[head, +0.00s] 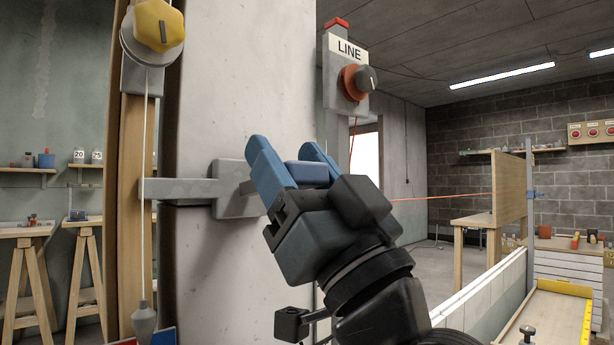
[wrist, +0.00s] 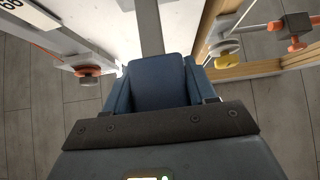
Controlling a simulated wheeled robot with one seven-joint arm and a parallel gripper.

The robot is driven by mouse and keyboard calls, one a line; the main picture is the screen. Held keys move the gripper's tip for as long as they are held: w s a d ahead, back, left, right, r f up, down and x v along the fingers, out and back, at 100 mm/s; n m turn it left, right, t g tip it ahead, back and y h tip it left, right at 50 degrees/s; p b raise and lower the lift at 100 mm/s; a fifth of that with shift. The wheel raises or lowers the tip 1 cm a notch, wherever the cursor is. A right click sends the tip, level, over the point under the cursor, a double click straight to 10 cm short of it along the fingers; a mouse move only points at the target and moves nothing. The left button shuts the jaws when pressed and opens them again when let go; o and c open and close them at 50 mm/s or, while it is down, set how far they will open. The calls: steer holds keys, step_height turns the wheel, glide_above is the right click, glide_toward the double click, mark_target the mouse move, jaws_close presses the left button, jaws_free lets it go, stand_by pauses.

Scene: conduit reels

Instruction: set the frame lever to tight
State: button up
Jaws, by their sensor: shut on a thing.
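The frame lever shows as a blue grip (head: 306,173) beside a grey bracket box (head: 235,188) on the pale post. A grey bar (head: 180,188) runs left from the box to the wooden frame. My gripper (head: 285,152) has its two blue fingers on either side of the blue grip and is shut on it. In the wrist view the grip (wrist: 158,82) fills the space between the fingers. Most of the lever's arm is hidden by my fingers in the head view. No tight marking can be read.
A plumb line with a grey bob (head: 145,318) hangs from a yellow knob (head: 158,26) at the left. A LINE box (head: 347,70) with an orange and dark knob stands behind my gripper. Trestles, a bench and a wooden panel (head: 512,188) are farther off.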

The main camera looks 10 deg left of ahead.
steer(key=shift+s+d+f+b, duration=0.1)
steer(key=shift+d+f+b, duration=0.1)
steer(key=shift+f+b, duration=0.5)
steer(key=shift+f, duration=0.1)
stand_by(0.5)
stand_by(0.9)
steer(key=o, duration=1.4)
steer(key=shift+b+v, duration=1.05)
steer(key=shift+v, duration=2.85)
